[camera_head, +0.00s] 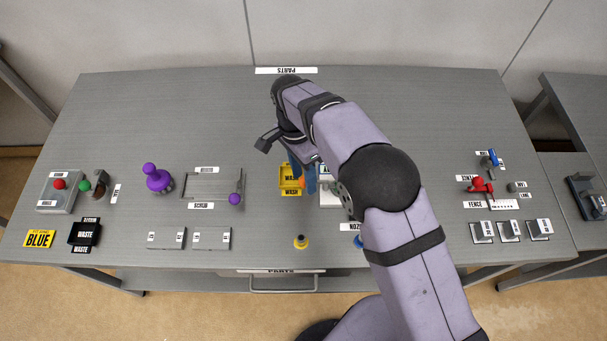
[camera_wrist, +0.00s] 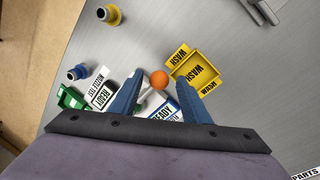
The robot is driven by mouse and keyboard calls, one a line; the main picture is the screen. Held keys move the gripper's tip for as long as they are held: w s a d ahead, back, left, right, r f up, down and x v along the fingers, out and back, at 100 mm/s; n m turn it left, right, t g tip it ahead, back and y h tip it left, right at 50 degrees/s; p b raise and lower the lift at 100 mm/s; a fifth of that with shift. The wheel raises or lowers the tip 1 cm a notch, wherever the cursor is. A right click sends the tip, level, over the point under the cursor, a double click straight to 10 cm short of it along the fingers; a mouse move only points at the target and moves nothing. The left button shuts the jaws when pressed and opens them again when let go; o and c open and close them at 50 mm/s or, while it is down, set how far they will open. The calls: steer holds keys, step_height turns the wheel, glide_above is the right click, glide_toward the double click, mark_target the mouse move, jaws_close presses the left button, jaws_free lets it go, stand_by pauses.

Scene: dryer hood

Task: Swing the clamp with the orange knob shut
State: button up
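The clamp's orange knob (camera_wrist: 159,78) shows in the wrist view, between the tips of my two blue fingers as seen from the wrist. A pale arm runs from the knob down to the left, partly hidden by a finger. A white plate lettered READY (camera_wrist: 165,110) lies under it. My gripper (camera_wrist: 160,82) is open, with clear space between each finger and the knob in the picture. I cannot tell how far above the knob the fingertips are.
A yellow WASH tray (camera_wrist: 205,68) sits close to the right finger. A green part (camera_wrist: 71,98) and a nozzle with a blue ring (camera_wrist: 76,73) lie left. A yellow-ringed nozzle (camera_head: 301,242) stands near the table's front edge. The back of the table (camera_head: 180,110) is clear.

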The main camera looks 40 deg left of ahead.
steer(key=shift+r, duration=0.1)
step_height(320, 180, up, 7)
steer(key=a+b, duration=0.1)
steer(key=b, duration=0.1)
steer(key=shift+w+a, duration=0.15)
stand_by(0.3)
stand_by(0.3)
steer(key=w+d+r+y, duration=0.1)
steer(key=w+d, duration=0.4)
steer(key=d, duration=0.4)
steer(key=w+d+r+n, duration=0.1)
steer(key=w+d, duration=0.3)
steer(key=d, duration=0.5)
steer(key=w+d+r+y, duration=0.1)
steer(key=w+d, duration=0.4)
steer(key=d, duration=0.3)
steer(key=s+d+f, duration=0.1)
steer(key=s+d, duration=0.3)
steer(key=d, duration=0.3)
steer(key=s+d+f+n, duration=0.1)
steer(key=s+d+f, duration=0.1)
steer(key=s+d, duration=0.2)
steer(key=s+d+f, duration=0.1)
steer(key=s+d, duration=0.3)
steer(key=d, duration=0.6)
steer(key=shift+d+f, duration=0.25)
steer(key=shift+d, duration=0.05)
